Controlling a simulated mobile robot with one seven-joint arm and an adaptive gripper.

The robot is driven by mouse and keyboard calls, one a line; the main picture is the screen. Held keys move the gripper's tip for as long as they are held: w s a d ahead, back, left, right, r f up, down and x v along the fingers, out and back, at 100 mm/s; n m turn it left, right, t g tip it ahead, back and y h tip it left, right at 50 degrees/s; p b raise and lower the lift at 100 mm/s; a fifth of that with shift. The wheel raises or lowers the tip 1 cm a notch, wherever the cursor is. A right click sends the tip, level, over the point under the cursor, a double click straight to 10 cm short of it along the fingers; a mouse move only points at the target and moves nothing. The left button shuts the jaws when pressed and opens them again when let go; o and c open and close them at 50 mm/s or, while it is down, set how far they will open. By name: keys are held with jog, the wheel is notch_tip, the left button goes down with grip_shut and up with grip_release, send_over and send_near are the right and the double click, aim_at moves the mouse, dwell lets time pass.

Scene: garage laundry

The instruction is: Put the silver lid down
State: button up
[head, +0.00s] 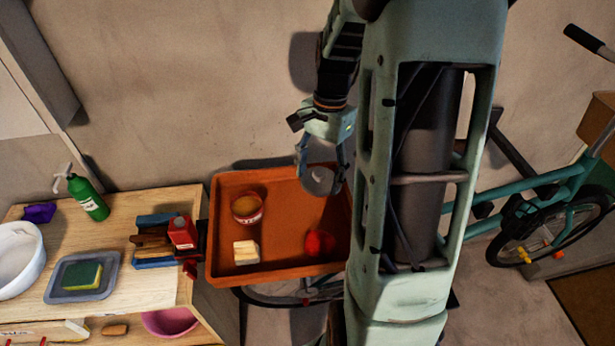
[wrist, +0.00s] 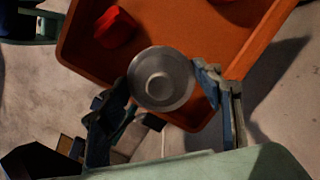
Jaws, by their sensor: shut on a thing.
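The silver lid (head: 318,180) is a round grey disc with a raised centre. My gripper (head: 322,172) is shut on it, with a finger at each side of its rim. In the wrist view the lid (wrist: 161,79) sits between the two fingertips (wrist: 165,85). The lid is held above the back right part of an orange tray (head: 280,270), and in the wrist view it overlaps the tray's edge (wrist: 240,60). I cannot tell the exact height of the lid over the tray.
The tray holds an open can (head: 247,208), a cream block (head: 246,252) and a red object (head: 319,243). A wooden bench (head: 130,285) at the left bears a vise (head: 165,240), a green bottle (head: 87,195) and a sponge on a grey dish (head: 60,290). A bicycle (head: 540,210) stands right.

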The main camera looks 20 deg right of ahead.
jog(key=b, duration=0.2)
send_over(313, 197)
jog(key=f, duration=0.5)
jog(key=shift+s+d, duration=0.2)
jog(key=f+b, duration=0.2)
jog(key=f, duration=0.1)
jog(key=shift+w+d, duration=0.1)
jog(key=shift+w, duration=0.2)
jog(key=shift+f+b, duration=0.35)
jog(key=shift+f, duration=0.05)
jog(key=shift+f, duration=0.2)
jog(key=o, duration=0.8)
jog(key=shift+o, duration=0.3)
jog(key=shift+r, duration=0.1)
jog(key=shift+r, duration=0.1)
notch_tip(313, 197, up, 12)
jog(key=d, duration=0.1)
jog(key=shift+w+d, duration=0.25)
jog(key=shift+w, duration=0.2)
